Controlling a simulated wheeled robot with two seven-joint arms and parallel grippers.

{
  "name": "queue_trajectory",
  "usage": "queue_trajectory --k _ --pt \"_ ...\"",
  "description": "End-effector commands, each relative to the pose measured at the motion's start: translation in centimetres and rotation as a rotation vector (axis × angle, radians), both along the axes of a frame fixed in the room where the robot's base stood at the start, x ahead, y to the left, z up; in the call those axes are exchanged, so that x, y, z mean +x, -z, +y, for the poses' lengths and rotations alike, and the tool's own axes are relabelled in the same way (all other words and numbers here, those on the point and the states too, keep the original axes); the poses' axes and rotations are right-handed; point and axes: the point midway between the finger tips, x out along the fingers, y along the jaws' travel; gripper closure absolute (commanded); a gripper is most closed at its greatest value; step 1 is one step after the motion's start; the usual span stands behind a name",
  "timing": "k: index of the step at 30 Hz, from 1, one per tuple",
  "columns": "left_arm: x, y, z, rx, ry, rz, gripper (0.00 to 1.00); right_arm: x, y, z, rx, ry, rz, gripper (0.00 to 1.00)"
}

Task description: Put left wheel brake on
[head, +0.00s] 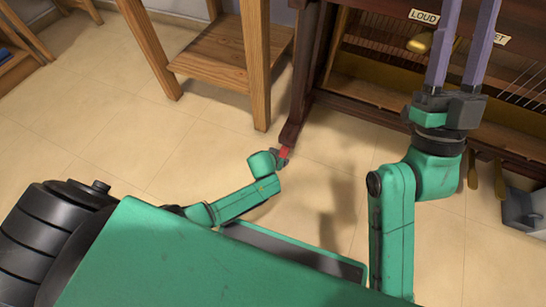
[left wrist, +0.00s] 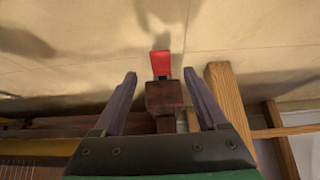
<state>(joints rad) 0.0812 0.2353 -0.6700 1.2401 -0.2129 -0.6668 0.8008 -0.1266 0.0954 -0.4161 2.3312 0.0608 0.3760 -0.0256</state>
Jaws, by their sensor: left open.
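The red wheel brake (head: 285,152) is a small red tab at the foot of the piano's dark leg (head: 297,105), low by the floor. In the left wrist view the brake (left wrist: 161,63) stands out past the brown leg foot (left wrist: 164,97). My left gripper (head: 279,158) is close beside the brake in the head view, its fingers mostly hidden. In the left wrist view my left gripper (left wrist: 160,76) is open, one purple finger on each side of the brake and foot, with gaps visible. My right gripper (head: 470,30) is raised before the piano, fingers apart, tips cut off by the frame.
A wooden side table (head: 215,58) stands left of the piano leg; its post (left wrist: 229,105) is close to a left finger in the wrist view. The open piano front (head: 375,75) and brass pedals (head: 472,170) are at the right. The tiled floor (head: 130,125) has free room.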

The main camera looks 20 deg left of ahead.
Motion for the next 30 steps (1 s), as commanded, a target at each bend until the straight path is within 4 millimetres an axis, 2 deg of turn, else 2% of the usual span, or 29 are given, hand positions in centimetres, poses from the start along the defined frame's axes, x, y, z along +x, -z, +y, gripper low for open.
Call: queue_trajectory --k 6,15,23,30 --pt "-0.6 -1.0 0.1 0.000 0.000 0.000 0.25 2.6 6.0 1.1 -0.040 -0.022 0.213 0.50" --pt "-1.3 -2.0 0.1 0.000 0.000 0.001 0.25 3.9 15.2 2.4 -0.092 -0.054 0.497 0.50" --pt "-2.0 -2.9 0.2 0.001 0.000 0.000 0.25 2.9 23.1 3.2 -0.133 -0.086 0.731 0.50" --pt "-2.6 -3.8 0.2 0.001 -0.001 0.000 0.25 0.5 30.1 3.8 -0.169 -0.118 0.940 0.50"
